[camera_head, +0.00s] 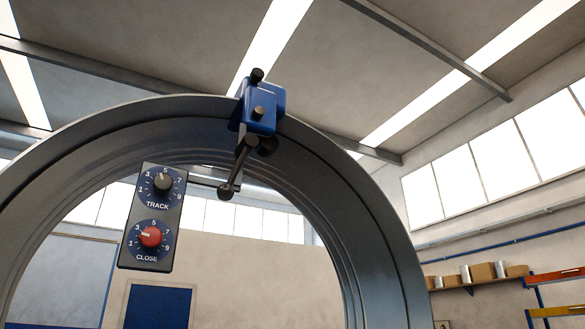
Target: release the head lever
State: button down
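A blue head block (269,98) with black knobs sits at the top of a large grey ring (350,195). A dark lever (239,163) hangs from the block's lower side. It slants down and left and ends in a dark ball. Whether the lever is locked or released I cannot tell. My gripper is not in view.
A dark control box (144,209) hangs inside the ring on a thin arm, left of the lever. It has a black TRACK dial (162,182) and a red CLOSE dial (151,236). Shelves (475,284) stand far right. The ring's opening looks clear below the lever.

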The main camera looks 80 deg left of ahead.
aim_at(225, 192)
jog(key=k, duration=1.6)
jog(key=z, duration=1.75)
jog(key=i, duration=1.8)
jog(key=u, duration=4.35)
